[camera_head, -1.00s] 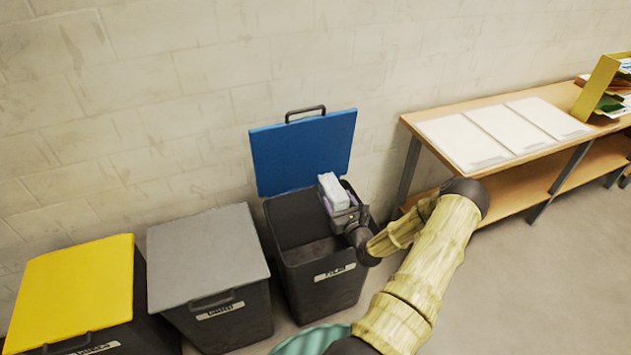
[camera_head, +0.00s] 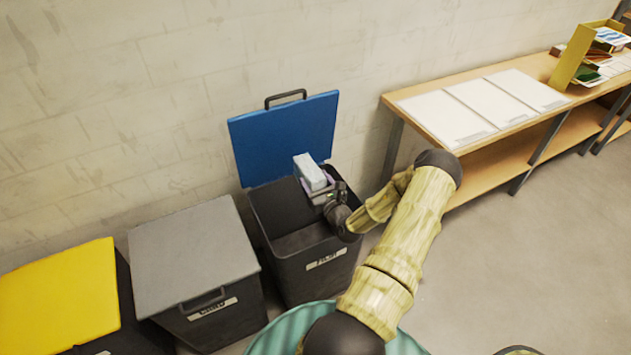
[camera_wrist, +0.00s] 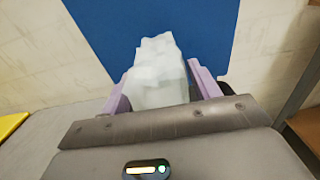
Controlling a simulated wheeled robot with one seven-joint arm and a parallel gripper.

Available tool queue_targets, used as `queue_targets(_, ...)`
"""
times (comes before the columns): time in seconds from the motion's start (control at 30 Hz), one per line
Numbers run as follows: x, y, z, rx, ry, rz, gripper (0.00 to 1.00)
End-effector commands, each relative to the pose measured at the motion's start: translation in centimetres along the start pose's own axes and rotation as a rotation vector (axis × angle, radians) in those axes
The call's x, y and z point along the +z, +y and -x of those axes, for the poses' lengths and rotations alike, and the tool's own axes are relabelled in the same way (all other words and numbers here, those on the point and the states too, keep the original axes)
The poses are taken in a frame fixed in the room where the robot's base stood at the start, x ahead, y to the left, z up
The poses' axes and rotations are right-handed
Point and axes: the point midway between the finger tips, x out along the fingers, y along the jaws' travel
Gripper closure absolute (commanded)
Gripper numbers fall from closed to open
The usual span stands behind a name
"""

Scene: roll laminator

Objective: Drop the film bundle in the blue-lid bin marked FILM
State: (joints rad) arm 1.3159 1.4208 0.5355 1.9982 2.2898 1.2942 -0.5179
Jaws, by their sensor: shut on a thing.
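The film bundle (camera_head: 310,172) is a pale whitish block. My gripper (camera_head: 322,186) is shut on it, over the right rear part of the open bin. In the wrist view the bundle (camera_wrist: 157,75) sits between the two lilac fingers of my gripper (camera_wrist: 160,88), with the blue lid (camera_wrist: 165,20) behind it. The black bin marked FILM (camera_head: 318,275) stands open, its blue lid (camera_head: 283,135) tipped up against the wall. The bin's inside looks dark and empty where it shows; my gripper hides part of it.
A grey-lidded bin (camera_head: 190,255) and a yellow-lidded bin (camera_head: 60,295), both shut, stand to the left. A wooden table (camera_head: 440,98) with white sheets and a yellow paper rack (camera_head: 582,55) is at the right. The floor (camera_head: 500,260) at the right is clear.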

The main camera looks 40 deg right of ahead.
Motion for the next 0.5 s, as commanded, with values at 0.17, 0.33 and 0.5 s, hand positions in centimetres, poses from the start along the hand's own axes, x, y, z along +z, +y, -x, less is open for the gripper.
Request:
queue_targets(0.17,-2.6,0.0,0.0,0.000,0.000,0.000,0.65)
queue_targets(0.33,-4.5,-0.1,0.0,-0.002,0.000,0.000,0.65)
queue_targets(0.5,-5.7,-0.5,0.2,-0.009,-0.001,0.000,0.65)
